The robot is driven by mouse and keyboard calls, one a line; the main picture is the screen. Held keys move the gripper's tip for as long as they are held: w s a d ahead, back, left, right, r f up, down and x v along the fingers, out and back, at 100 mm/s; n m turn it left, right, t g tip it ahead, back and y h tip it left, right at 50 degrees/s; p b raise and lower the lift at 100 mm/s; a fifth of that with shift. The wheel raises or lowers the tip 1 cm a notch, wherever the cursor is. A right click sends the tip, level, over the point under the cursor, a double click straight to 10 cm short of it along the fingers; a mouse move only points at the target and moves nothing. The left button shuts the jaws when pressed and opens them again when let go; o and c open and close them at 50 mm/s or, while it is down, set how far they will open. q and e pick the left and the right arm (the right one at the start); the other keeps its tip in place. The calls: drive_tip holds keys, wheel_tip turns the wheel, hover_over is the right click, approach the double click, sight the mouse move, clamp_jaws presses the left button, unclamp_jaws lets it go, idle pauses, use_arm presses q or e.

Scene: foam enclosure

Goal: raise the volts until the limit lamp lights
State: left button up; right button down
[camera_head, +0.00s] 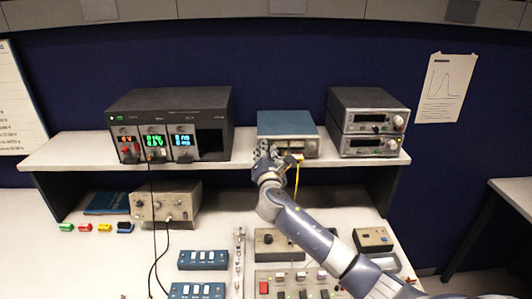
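My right arm comes in from the lower right. Its gripper (274,152) is at the front of a small blue-topped unit (287,124) on the shelf. It covers much of that unit's face, so its knob and any lamp there are hidden. Whether the fingers are open, shut or touching the unit is too small to tell. At the left of the shelf stands a dark rack unit (185,96) with modules showing red, green and blue digits. I cannot tell a lit limit lamp. My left gripper is not in view.
Two stacked grey instruments (368,122) stand right of the blue-topped unit. A yellow lead (297,181) hangs beside my wrist. Below the shelf are a beige box (166,202), blue switch boxes (203,260) and a panel (291,279). Black cables hang from the rack unit.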

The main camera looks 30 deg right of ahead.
drive_tip(key=shift+f, duration=0.1)
drive_tip(key=shift+m+b, duration=2.8)
drive_tip(key=shift+m, duration=1.7)
drive_tip(key=c, duration=1.4)
unclamp_jaws()
drive_tip(key=shift+a, duration=0.1)
drive_tip(key=v, duration=1.2)
drive_tip(key=shift+f, duration=0.1)
